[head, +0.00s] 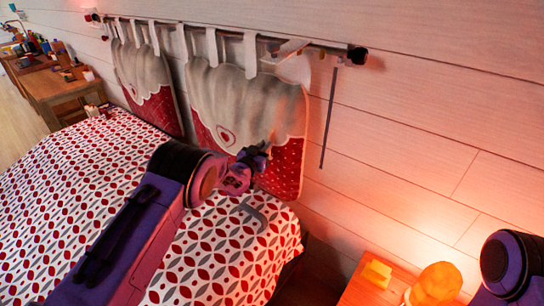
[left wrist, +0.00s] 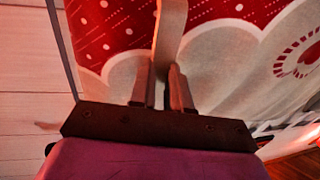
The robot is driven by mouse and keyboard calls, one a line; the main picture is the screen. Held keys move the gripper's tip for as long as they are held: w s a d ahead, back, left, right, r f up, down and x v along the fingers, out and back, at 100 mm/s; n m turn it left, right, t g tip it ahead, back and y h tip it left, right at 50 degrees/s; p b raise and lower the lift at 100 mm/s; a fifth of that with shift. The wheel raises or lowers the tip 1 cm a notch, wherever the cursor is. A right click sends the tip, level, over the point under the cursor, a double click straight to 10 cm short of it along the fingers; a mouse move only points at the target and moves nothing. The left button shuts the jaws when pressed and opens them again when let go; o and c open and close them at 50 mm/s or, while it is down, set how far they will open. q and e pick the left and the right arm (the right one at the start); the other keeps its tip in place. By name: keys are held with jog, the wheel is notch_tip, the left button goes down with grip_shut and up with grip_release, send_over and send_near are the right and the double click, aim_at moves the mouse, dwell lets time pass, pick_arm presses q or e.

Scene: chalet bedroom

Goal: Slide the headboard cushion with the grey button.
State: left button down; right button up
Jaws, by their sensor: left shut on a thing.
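Two headboard cushions, white above a red scalloped lower part, hang by straps from a rod: the left cushion (head: 148,75) and the right cushion (head: 245,95). I cannot make out a grey button on either; the right one bears a round red-and-white emblem (head: 226,135). My left gripper (head: 266,148) is in front of the right cushion's lower right part, near the scalloped edge. In the left wrist view, my left gripper (left wrist: 163,85) is shut on a narrow tan strip (left wrist: 167,35) against the cushion (left wrist: 225,60). How the strip joins the cushion is hidden.
The rod (head: 215,32) is fixed along the plank wall (head: 430,100); a thin dark stick (head: 328,118) hangs at its right end. The patterned bed (head: 75,170) lies below. A nightstand (head: 365,290) with a glowing lamp (head: 437,283) stands at lower right.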

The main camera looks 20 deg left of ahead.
pick_arm(q)
jog(key=a, duration=0.1)
jog(key=w+a+b, duration=0.1)
jog(key=a, duration=0.1)
jog(key=c, duration=1.1)
grip_release()
pick_arm(e)
notch_tip(320, 180, down, 2)
jog(key=shift+a, duration=0.1)
pick_arm(q)
jog(key=shift+s, duration=0.15)
jog(key=s+a+b, duration=0.1)
jog(key=s+b, duration=0.1)
jog(key=s, duration=0.8)
jog(key=shift+a, duration=0.25)
pick_arm(e)
notch_tip(320, 180, down, 2)
jog(key=shift+f, duration=0.2)
pick_arm(q)
jog(key=shift+s, duration=0.1)
